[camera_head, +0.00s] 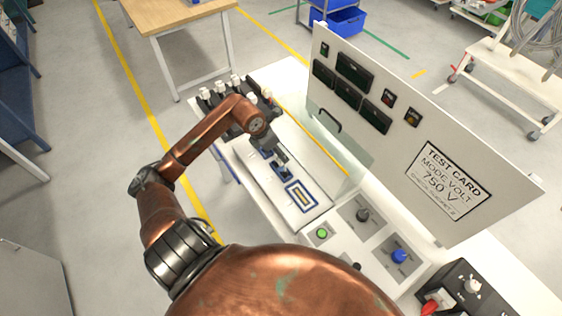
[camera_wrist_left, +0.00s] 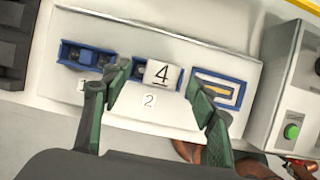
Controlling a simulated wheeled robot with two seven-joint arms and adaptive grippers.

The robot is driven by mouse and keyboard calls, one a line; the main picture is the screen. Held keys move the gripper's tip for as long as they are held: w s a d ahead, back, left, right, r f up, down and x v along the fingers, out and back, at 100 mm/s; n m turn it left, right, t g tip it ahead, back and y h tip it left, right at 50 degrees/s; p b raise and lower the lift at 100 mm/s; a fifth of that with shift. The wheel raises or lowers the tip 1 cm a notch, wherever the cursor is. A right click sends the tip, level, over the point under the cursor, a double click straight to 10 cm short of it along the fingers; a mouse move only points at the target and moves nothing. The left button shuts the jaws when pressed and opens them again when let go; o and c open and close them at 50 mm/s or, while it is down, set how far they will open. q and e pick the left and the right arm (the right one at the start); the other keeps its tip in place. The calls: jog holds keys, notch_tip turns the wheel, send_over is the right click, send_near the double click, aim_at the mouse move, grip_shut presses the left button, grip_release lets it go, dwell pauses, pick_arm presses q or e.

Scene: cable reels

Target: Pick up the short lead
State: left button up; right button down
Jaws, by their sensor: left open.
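My left gripper (camera_head: 281,160) is over the white panel with the blue-framed places. In the left wrist view its green fingers (camera_wrist_left: 158,84) are apart, one on each side of a white tag marked 4 (camera_wrist_left: 161,73). The tag sits at the middle blue frame (camera_wrist_left: 137,68), labelled 2, with a dark part partly hidden beneath. I cannot tell whether the fingers touch it. The left blue frame (camera_wrist_left: 88,56), labelled 1, holds dark parts. The right blue frame (camera_wrist_left: 218,91) shows a yellow bar. I cannot make out which thing is the short lead. My right gripper is not in view.
A black rack with white-topped pieces (camera_head: 234,88) stands at the panel's far end. An upright test board (camera_head: 400,130) rises on the right. Control boxes with a green button (camera_head: 322,233) and a blue knob (camera_head: 399,256) lie nearer. A wooden table (camera_head: 175,12) stands behind.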

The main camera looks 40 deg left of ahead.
aim_at(281, 164)
pick_arm(q)
jog(key=x, duration=0.4)
jog(key=shift+s+d+p, duration=0.15)
jog(key=shift+p, duration=0.25)
jog(key=shift+c, duration=0.3)
jog(key=c, duration=1.3)
